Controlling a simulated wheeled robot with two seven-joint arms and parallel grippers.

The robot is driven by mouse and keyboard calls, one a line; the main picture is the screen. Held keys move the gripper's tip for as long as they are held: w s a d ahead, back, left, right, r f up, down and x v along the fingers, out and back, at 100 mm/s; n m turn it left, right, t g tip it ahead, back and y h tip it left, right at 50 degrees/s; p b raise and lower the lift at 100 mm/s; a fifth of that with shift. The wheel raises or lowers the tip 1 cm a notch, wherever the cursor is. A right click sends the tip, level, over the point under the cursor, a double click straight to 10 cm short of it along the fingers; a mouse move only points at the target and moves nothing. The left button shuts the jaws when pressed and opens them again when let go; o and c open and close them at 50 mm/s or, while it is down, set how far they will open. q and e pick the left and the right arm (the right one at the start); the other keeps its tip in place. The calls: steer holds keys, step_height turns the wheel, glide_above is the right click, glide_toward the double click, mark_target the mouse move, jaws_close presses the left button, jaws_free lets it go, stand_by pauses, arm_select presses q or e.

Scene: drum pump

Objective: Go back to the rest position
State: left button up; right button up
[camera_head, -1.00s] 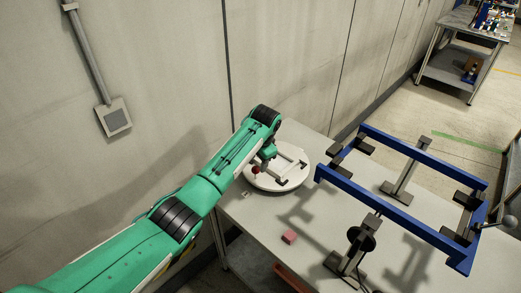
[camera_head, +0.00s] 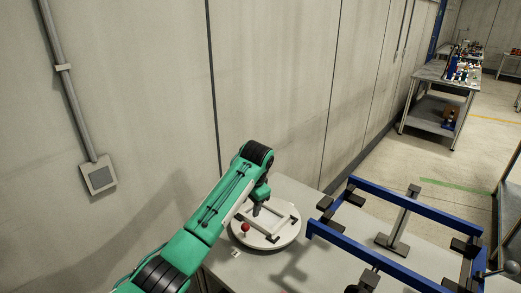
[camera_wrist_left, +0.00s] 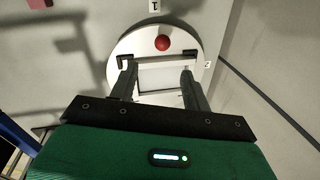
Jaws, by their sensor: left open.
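My left gripper (camera_head: 262,208) hangs from the green arm over a white round plate (camera_head: 290,236). In the left wrist view the left gripper (camera_wrist_left: 158,72) has its two dark fingers spread, with nothing between them but the view of the plate (camera_wrist_left: 205,50) below. The plate carries a pale rectangular frame (camera_head: 258,229) with dark corner pieces, and a red ball (camera_head: 245,228), which also shows in the left wrist view (camera_wrist_left: 162,43). Whether the fingers touch the frame is hard to tell. My right gripper is not in view.
A blue rectangular frame (camera_head: 438,211) on dark stands occupies the right of the grey table (camera_head: 330,270). A wall (camera_head: 110,110) with a conduit and grey box (camera_head: 98,175) runs behind the arm. A pink block (camera_wrist_left: 38,3) lies at the top-left edge of the left wrist view.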

arm_select(q)
steer(key=s+a+f+n+h, duration=0.1)
steer(key=s+a+f+n, duration=0.1)
steer(key=s+f, duration=0.7)
steer(key=s+a+f+n+h, duration=0.1)
steer(key=s+a+f+h, duration=0.15)
steer(key=s+f, duration=0.65)
steer(key=s+a+r+n+t+y, duration=0.15)
steer(key=s+a, duration=0.25)
steer(key=s, duration=0.5)
steer(key=s+a+r+n, duration=0.15)
steer(key=s+a, duration=0.25)
steer(key=s, duration=0.6)
steer(key=s+a+r+n+t, duration=0.15)
steer(key=s+a, duration=0.25)
steer(key=s, duration=0.5)
step_height(320, 180, down, 31)
steer(key=g, duration=0.2)
steer(key=s+a+f, duration=0.1)
steer(key=s+f, duration=0.8)
steer(key=f, duration=0.1)
steer(key=s+a+f+g, duration=0.1)
steer(key=s+a+f, duration=0.1)
steer(key=s+f, duration=0.8)
steer(key=shift+s+a+f+g+y, duration=0.25)
steer(key=shift+s+a+g+y, duration=0.05)
